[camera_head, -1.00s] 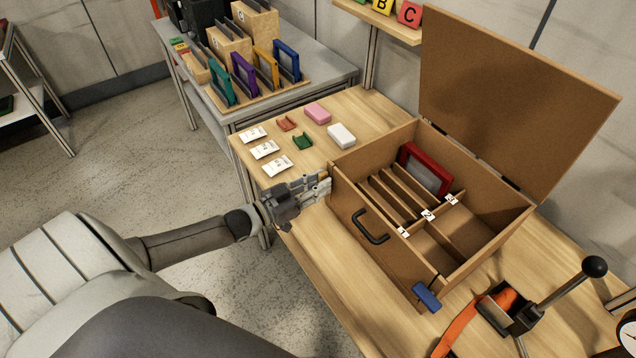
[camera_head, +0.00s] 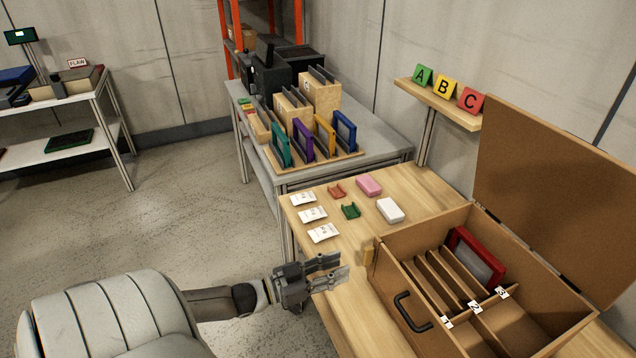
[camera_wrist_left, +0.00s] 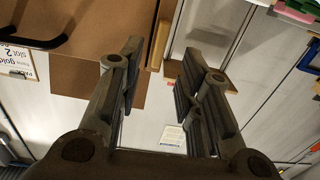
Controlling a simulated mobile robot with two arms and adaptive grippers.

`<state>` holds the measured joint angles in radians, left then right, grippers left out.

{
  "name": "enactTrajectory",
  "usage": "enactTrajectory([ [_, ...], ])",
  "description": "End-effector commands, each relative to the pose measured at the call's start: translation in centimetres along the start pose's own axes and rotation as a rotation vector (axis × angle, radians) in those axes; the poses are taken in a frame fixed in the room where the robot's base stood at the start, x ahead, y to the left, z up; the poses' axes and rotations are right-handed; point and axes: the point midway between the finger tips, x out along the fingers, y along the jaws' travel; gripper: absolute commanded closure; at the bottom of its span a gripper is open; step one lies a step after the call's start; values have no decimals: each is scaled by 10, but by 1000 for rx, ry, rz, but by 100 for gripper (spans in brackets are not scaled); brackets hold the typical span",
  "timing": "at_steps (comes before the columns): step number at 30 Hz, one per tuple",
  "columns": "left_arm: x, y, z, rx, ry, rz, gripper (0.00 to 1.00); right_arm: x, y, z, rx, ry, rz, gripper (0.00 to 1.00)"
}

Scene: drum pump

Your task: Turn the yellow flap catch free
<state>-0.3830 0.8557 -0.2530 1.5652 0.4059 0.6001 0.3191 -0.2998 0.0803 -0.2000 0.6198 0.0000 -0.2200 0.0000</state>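The yellow flap catch (camera_head: 368,254) appears as a small tan-yellow upright piece at the near left corner of the open brown box (camera_head: 395,285). In the left wrist view a tan bar (camera_wrist_left: 159,45), seemingly this catch, stands beyond the fingertips, beside the brown box wall. My left gripper (camera_head: 345,268) is just left of the catch, apart from it. Its two fingers are spread with nothing between them; the wrist view shows the same gap (camera_wrist_left: 160,75). The box lid (camera_head: 560,180) stands open. My right gripper is not in view.
The box has a black handle (camera_head: 412,312), numbered slots and a red frame (camera_head: 478,258). White cards (camera_head: 312,214), a pink block (camera_head: 369,184), a white block (camera_head: 390,210) and red and green clips lie behind on the wooden table. A grey table (camera_head: 375,160) with coloured frames stands farther back.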

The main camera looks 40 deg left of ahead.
Motion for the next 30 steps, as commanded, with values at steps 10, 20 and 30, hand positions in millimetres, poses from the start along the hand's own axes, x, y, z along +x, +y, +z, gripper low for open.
enactTrajectory([
  [10, -39, 0, 1, 0, -1, 0, 67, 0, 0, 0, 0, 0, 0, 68],
  [20, -44, 0, 0, 0, 0, 0, 67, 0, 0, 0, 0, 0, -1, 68],
  [30, -43, 0, 0, -1, 0, 0, 67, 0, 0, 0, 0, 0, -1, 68],
])
